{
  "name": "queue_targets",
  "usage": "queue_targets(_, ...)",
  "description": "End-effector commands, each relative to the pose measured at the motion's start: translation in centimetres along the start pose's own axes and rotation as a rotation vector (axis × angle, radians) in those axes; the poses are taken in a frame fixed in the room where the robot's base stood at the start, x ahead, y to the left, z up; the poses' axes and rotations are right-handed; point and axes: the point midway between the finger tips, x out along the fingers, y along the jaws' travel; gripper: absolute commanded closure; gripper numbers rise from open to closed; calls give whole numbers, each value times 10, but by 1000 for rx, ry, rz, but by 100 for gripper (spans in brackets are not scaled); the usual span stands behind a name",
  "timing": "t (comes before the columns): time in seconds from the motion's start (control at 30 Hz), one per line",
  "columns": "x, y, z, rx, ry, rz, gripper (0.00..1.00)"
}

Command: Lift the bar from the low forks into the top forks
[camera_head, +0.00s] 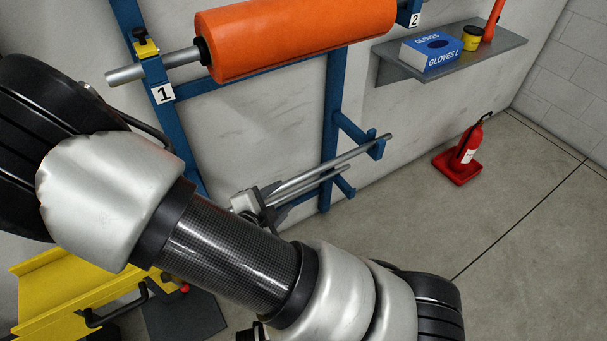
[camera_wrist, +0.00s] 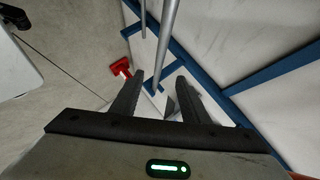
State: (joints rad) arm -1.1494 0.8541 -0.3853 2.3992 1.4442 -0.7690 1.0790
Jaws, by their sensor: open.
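Two thin grey bars run along the wall at the low forks of the blue frame. The longer bar (camera_head: 340,161) lies at the low fork (camera_head: 375,146) on its right end. A second, shorter bar (camera_head: 318,184) runs just below it. In the wrist view a bar (camera_wrist: 168,45) comes down towards the space between the fingers of my gripper (camera_wrist: 156,82). My gripper is open, and I cannot tell whether it touches the bar. The top fork marked 1 (camera_head: 151,72) holds a thicker steel bar (camera_head: 150,67) carrying an orange roll (camera_head: 295,35).
A wall shelf (camera_head: 455,50) holds a blue gloves box (camera_head: 430,50) and a yellow tub. A red extinguisher (camera_head: 466,145) stands on the floor, also seen in the wrist view (camera_wrist: 121,67). A yellow cart (camera_head: 75,295) is at lower left.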

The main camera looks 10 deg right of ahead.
Motion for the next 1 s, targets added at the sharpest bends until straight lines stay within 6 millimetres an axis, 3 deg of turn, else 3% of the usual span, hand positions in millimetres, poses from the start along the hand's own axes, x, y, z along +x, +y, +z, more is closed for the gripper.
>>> queue_targets(0.2, 51, 3, 1, -1, 4, 2, 59)
queue_targets(0.4, 88, 2, 0, -2, 2, 2, 59)
queue_targets(0.67, 107, 1, 1, -2, -1, 1, 59)
queue_targets(1.0, 151, -1, 2, -2, -1, 2, 59)
